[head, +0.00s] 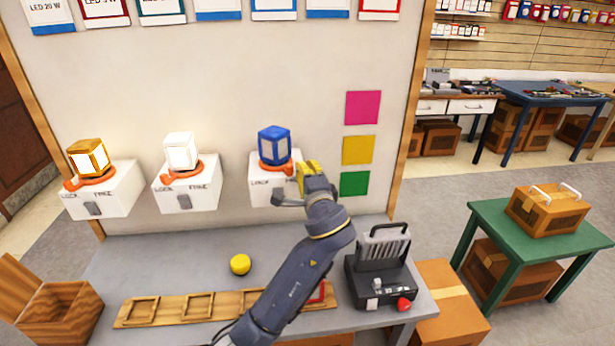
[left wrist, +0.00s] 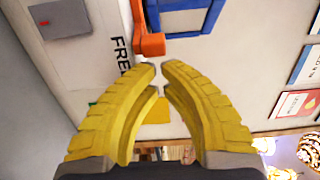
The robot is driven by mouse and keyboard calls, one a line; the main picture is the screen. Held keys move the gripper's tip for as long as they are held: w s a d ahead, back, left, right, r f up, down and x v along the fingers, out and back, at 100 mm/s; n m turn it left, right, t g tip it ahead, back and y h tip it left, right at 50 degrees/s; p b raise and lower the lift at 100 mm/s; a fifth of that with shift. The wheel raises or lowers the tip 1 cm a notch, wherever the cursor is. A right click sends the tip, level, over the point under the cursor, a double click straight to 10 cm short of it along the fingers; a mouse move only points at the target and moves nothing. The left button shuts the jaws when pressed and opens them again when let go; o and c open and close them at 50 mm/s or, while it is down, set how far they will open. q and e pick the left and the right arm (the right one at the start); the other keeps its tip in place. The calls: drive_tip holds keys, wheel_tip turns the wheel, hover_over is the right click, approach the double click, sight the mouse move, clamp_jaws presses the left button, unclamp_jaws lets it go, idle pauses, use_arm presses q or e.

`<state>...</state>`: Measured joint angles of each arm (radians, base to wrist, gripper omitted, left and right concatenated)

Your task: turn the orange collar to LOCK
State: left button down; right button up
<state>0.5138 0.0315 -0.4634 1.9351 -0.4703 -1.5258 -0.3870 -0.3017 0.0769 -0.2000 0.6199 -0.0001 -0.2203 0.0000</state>
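The orange collar (head: 276,169) sits around the base of a blue lantern lamp (head: 274,146) on a white wall box (head: 262,190). In the left wrist view the collar's orange lever (left wrist: 150,44) lies beside the printed word FREE (left wrist: 119,57). My left gripper (head: 304,180) is at the box's right side, partly covering its front and label. In the left wrist view its yellow fingertips (left wrist: 162,70) are a narrow gap apart with nothing between them. The lever is just beyond the tips; contact cannot be told. My right gripper is not in view.
Two similar boxes carry a gold lamp (head: 88,157) and a lit white lamp (head: 181,151), their collar levers pointing left. Below, the grey bench (head: 200,260) holds a yellow ball (head: 240,264), a wooden frame strip (head: 165,309) and a black device (head: 381,278).

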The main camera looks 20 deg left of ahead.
use_arm(q)
drive_tip(key=shift+w+a, duration=0.2)
drive_tip(key=shift+w, duration=0.15)
idle(0.3)
drive_tip(key=shift+s+a+f+m+h, duration=0.1)
drive_tip(key=shift+s+a+m+h, duration=0.15)
drive_tip(key=shift+h, duration=0.25)
